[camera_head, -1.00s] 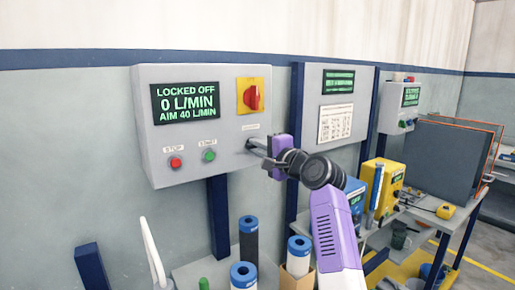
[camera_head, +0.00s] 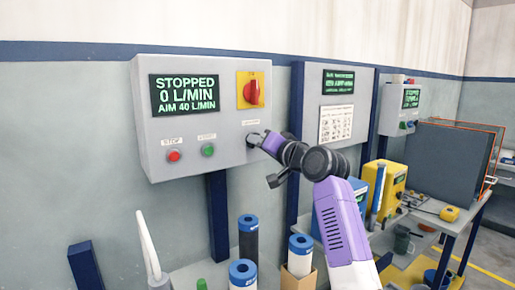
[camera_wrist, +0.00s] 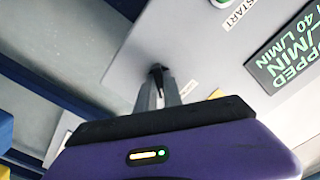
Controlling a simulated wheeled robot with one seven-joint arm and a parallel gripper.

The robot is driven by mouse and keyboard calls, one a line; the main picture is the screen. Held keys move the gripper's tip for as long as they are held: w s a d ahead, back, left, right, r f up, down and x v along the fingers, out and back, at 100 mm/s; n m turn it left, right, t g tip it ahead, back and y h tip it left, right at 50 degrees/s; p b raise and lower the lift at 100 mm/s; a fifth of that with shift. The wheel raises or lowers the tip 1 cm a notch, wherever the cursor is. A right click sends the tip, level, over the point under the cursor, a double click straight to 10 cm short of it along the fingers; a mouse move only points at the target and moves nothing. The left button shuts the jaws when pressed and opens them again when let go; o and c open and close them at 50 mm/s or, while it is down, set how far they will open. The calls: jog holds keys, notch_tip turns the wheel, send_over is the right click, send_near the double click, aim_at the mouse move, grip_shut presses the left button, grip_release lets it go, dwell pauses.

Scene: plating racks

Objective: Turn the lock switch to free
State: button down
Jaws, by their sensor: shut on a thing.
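The grey control box (camera_head: 215,150) hangs on the wall, with a screen (camera_head: 185,94) reading STOPPED, 0 L/MIN, AIM 40 L/MIN. The lock switch (camera_wrist: 157,70) is a small dark part at the lower right of the box's front, mostly hidden by my gripper. My gripper (camera_head: 256,138) is at the box face, its fingers shut on the lock switch. In the wrist view the two fingers (camera_wrist: 158,92) close around the dark switch. The label beside it is partly covered.
On the same box are a red rotary knob (camera_head: 251,93) on a yellow plate, a red stop button (camera_head: 174,155) and a green start button (camera_head: 208,150). Blue-capped cylinders (camera_head: 247,238) stand below. A second panel (camera_head: 338,105) is to the right.

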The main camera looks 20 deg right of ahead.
jog(key=shift+d+f+n+b, duration=0.1)
jog(key=shift+n+b, duration=0.65)
jog(key=shift+n, duration=1.15)
jog(key=shift+f+n+b, duration=0.1)
jog(key=shift+n+b, duration=0.65)
jog(key=shift+n, duration=1.15)
jog(key=shift+r, duration=0.1)
jog(key=c, duration=1.5)
grip_release()
jog(key=shift+s, duration=0.1)
jog(key=shift+b+v, duration=0.5)
jog(key=shift+v, duration=3.3)
